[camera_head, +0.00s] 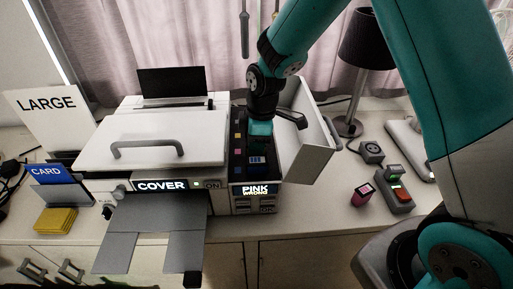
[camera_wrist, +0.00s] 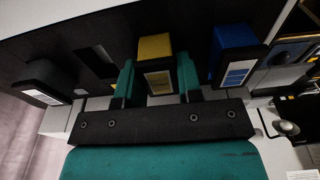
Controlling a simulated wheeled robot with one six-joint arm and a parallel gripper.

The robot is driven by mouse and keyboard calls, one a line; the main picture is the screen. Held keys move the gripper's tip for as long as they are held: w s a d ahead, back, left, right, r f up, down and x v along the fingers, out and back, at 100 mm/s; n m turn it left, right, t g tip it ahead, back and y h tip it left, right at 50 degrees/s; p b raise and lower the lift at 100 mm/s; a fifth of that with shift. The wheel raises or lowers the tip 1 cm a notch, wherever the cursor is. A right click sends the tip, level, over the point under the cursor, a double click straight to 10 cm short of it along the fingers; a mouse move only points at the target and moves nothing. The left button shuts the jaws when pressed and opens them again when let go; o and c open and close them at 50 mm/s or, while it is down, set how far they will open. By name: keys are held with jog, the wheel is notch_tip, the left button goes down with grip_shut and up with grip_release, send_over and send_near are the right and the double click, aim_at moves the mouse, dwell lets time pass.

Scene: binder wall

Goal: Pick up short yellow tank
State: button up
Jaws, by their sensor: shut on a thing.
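The short yellow tank (camera_wrist: 154,48) is in the middle of the wrist view, with a pale label on its near end. The two teal fingers of my gripper (camera_wrist: 157,85) are shut on its sides. It sits in the row of tanks; I cannot tell whether it is lifted. In the head view my gripper (camera_head: 260,128) points down into the dark tank bay (camera_head: 240,165) of the printer, and the yellow tank is hidden there. A blue tank (camera_wrist: 232,50) stands to its right in the wrist view, and a black tank (camera_wrist: 45,80) to its left.
The printer (camera_head: 150,135) has a COVER sign and a PINK display. Its white side door (camera_head: 310,150) stands open right of the bay. A pink tank (camera_head: 361,194) and a red-button box (camera_head: 397,193) lie on the counter. A black lamp (camera_head: 362,60) stands behind.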

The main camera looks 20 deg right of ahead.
jog(key=shift+r, duration=0.1)
notch_tip(320, 180, up, 20)
jog(key=b, duration=0.4)
dwell(0.3)
jog(key=shift+r+p, duration=1.9)
jog(key=shift+r, duration=0.55)
notch_tip(320, 180, up, 4)
jog(key=p, duration=0.3)
